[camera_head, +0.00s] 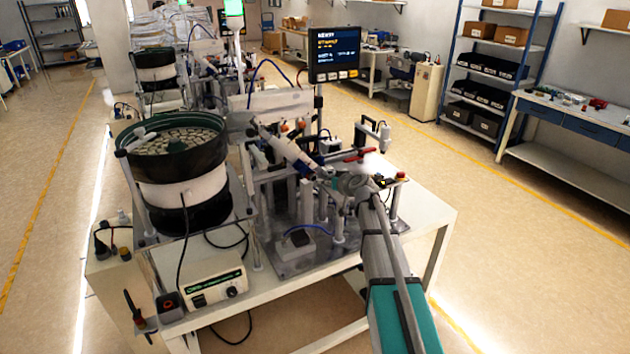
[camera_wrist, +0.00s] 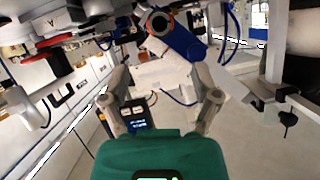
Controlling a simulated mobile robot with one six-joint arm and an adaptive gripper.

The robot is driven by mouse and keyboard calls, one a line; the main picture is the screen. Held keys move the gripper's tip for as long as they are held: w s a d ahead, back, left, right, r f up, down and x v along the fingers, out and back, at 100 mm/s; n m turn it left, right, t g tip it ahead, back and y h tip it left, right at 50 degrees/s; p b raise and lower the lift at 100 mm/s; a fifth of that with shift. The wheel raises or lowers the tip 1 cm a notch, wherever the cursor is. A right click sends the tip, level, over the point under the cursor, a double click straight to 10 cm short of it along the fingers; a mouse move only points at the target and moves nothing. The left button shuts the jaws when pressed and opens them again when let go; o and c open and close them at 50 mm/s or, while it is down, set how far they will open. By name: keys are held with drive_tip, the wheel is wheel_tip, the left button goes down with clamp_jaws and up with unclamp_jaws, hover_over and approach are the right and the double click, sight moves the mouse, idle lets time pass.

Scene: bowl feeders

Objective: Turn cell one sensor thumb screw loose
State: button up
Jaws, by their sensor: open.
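My gripper (camera_wrist: 161,76) is open in the wrist view, its two grey fingers spread wide with nothing held between them. A blue cylinder with a dark, orange-ringed end (camera_wrist: 160,22) lies just past the fingertips; I cannot tell whether it is the sensor. A pale part sits behind the gap between the fingers. A small black knob (camera_wrist: 288,118) hangs under a bracket at the right, apart from the gripper; I cannot tell whether it is the thumb screw. In the head view my arm hides part of the near cell (camera_head: 300,262), and no thumb screw can be made out.
A bowl feeder (camera_head: 178,180) stands left of the cell, with a white controller box (camera_head: 212,290) in front. A monitor (camera_head: 335,54) rises behind. Posts and brackets crowd the plate. Open floor lies right of the table (camera_head: 425,225).

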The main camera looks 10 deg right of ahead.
sight(314, 178)
drive_tip(key=b+x, duration=0.3)
drive_tip(key=x, duration=0.7)
drive_tip(key=shift+w+a+f+b, duration=0.1)
drive_tip(key=shift+w+f+b, duration=0.1)
drive_tip(key=shift+w+b, duration=0.15)
drive_tip(key=shift+s, duration=0.1)
clamp_jaws()
drive_tip(key=shift+m, duration=0.4)
unclamp_jaws()
